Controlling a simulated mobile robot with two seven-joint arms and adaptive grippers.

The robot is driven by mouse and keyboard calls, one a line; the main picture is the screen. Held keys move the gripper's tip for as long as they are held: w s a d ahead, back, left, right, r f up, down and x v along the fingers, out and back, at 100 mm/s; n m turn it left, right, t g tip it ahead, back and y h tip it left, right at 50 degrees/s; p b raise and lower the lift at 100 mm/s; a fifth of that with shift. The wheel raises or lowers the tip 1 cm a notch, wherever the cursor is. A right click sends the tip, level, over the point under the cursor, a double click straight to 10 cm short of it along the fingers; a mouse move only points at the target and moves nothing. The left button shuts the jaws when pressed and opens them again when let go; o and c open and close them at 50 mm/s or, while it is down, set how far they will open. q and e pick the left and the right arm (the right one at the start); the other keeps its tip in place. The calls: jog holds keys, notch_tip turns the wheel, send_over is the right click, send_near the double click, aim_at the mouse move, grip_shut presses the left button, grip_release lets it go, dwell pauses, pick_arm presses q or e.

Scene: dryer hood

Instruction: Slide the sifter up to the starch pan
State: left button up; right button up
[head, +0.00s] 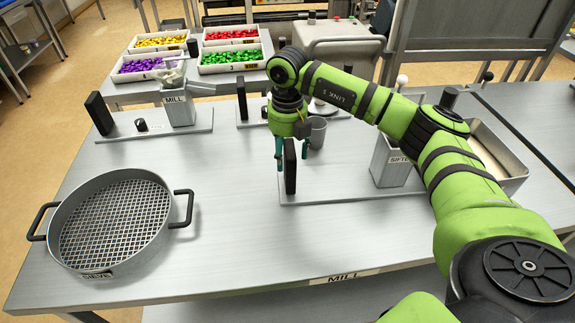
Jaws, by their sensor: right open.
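The sifter (387,163) is a grey metal box with a partly hidden "SIFTE…" label, on a flat base plate (330,190) with a black upright handle (290,170) at its left end. My right gripper (291,152) points down at this handle, open, its teal fingers on either side of the handle's upper part. I cannot tell whether they touch it. The starch pan (518,172), a metal tray with pale contents, is at the right; my right arm covers part of it and of the sifter. My left gripper is out of view.
A round mesh sieve (115,222) with two black handles sits at the left. The mill (178,108) stands on its plate behind it. Bins of coloured pieces (228,60) are farther back. The table front is clear between sieve and arm.

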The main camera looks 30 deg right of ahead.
notch_tip(320, 180, up, 6)
jog(key=shift+f, duration=0.15)
dwell(0.6)
